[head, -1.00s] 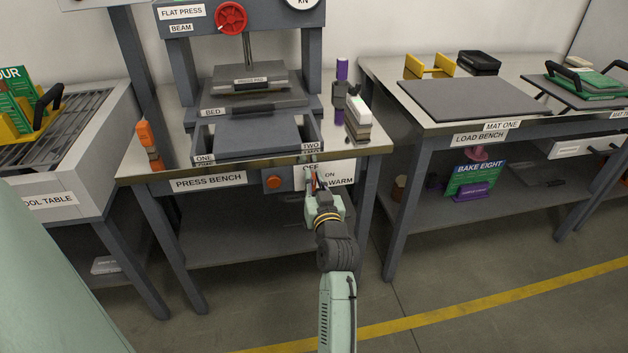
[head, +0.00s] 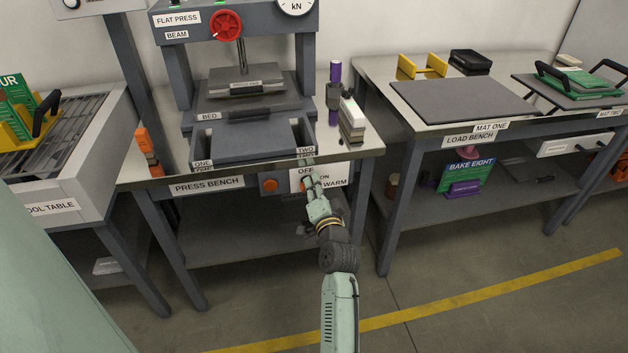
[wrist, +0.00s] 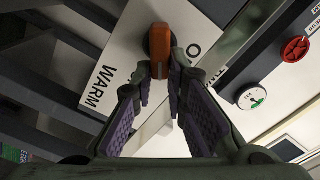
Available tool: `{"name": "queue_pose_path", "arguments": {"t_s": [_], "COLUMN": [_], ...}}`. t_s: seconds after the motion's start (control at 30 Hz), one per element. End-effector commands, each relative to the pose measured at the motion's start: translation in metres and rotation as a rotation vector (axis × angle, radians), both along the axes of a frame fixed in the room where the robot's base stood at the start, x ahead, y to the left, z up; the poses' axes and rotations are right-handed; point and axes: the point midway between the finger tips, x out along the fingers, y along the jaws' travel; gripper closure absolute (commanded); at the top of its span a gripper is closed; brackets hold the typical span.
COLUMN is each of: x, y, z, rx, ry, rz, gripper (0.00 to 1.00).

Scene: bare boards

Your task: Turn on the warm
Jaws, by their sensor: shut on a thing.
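The warm switch is a white plate (head: 335,174) marked OFF, ON and WARM on the front of the press bench. It carries an orange knob (wrist: 174,45), which the wrist view shows as a long bar standing out from the plate (wrist: 125,55). My gripper (head: 308,187) is at the plate, its two purple-padded fingers closed in on the knob. The wrist view shows the fingertips (wrist: 163,74) at the knob's near end. The fingers partly hide the plate's lettering, and I cannot tell which mark the knob points to.
A round orange button (head: 269,185) sits left of the plate, near my gripper. The bench's metal edge (head: 250,166) runs just above. The flat press (head: 225,95) stands on top. The load bench (head: 470,140) is to the right, with open floor in front.

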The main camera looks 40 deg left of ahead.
Motion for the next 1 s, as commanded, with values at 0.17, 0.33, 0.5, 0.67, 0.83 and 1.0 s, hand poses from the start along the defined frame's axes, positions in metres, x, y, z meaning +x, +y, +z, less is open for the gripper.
{"name": "queue_pose_path", "arguments": {"t_s": [0.17, 0.33, 0.5, 0.67, 0.83, 1.0], "x": [0.002, 0.003, 0.003, 0.003, 0.003, 0.003], "y": [-0.002, -0.003, -0.003, -0.003, -0.003, -0.003], "z": [-0.001, -0.004, -0.007, -0.010, -0.011, -0.012], "rx": [0.106, 0.203, 0.284, 0.340, 0.378, 0.397], "ry": [0.128, 0.241, 0.334, 0.400, 0.444, 0.466], "rz": [-0.002, -0.002, -0.002, -0.001, -0.001, -0.001], "gripper": [1.00, 1.00, 1.00, 1.00, 1.00, 1.00]}}
